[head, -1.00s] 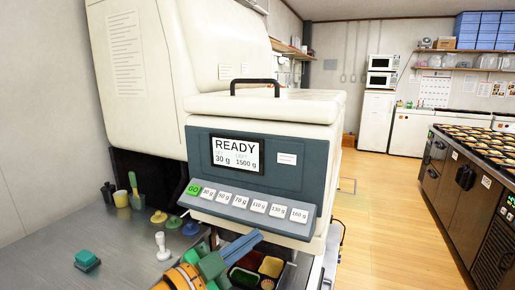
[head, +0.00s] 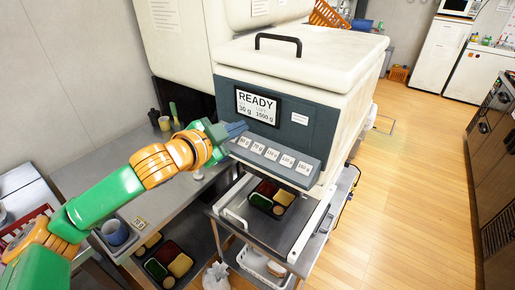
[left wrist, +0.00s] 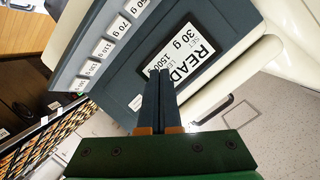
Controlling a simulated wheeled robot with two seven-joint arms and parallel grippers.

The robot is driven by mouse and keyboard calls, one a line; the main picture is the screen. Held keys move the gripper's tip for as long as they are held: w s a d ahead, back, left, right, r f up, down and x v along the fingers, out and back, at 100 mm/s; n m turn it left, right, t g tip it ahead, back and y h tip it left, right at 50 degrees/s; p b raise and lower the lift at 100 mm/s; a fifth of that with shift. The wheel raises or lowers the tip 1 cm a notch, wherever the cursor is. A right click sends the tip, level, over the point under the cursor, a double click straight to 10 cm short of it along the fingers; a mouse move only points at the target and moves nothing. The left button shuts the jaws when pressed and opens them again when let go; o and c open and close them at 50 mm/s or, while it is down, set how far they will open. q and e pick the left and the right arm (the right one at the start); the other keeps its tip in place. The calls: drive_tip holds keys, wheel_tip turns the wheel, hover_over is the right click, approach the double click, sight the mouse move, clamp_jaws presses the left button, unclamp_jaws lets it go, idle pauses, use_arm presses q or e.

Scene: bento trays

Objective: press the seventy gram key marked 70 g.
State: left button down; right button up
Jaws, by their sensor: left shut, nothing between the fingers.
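The 70 g key (head: 257,148) is a small white key on the sloping key strip of the machine; it also shows in the left wrist view (left wrist: 121,26). The 50 g key (head: 244,142) lies to its left and the 110 g key (head: 271,154) to its right. My left gripper (head: 244,127) is shut and empty, in front of the panel just above the strip's left part. Its arm hides the GO and 30 g keys in the head view. The display (head: 258,106) reads READY, 30 g set, 1500 g left. My right gripper is not in view.
A bento tray (head: 250,199) with coloured compartments sits on the shelf below the strip. Cups (head: 164,123) stand on the steel counter left of the machine. Floor at right is clear.

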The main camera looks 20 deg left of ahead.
sight(259, 143)
use_arm(q)
drive_tip(key=shift+w+d+f+b, duration=0.25)
drive_tip(key=shift+w+f+b, duration=0.45)
drive_tip(key=shift+f, duration=0.45)
drive_tip(key=shift+w+d+f+b, duration=0.25)
drive_tip(key=shift+w+f+b, duration=0.3)
drive_tip(key=shift+f+b, duration=0.45)
drive_tip(key=shift+w+d+f+b, duration=0.25)
drive_tip(key=shift+w+f+b, duration=0.35)
drive_tip(key=shift+f, duration=0.7)
drive_tip(key=shift+w+f, duration=0.2)
drive_tip(key=shift+f, duration=0.15)
drive_tip(key=shift+w+d+f, duration=0.15)
drive_tip(key=shift+f, duration=0.25)
drive_tip(key=shift+s+r+p, duration=0.2)
drive_tip(key=shift+r+p, duration=0.5)
drive_tip(key=shift+p, duration=0.1)
drive_tip(key=shift+a+r, duration=0.1)
drive_tip(key=shift+a, duration=0.1)
drive_tip(key=shift+s, duration=0.15)
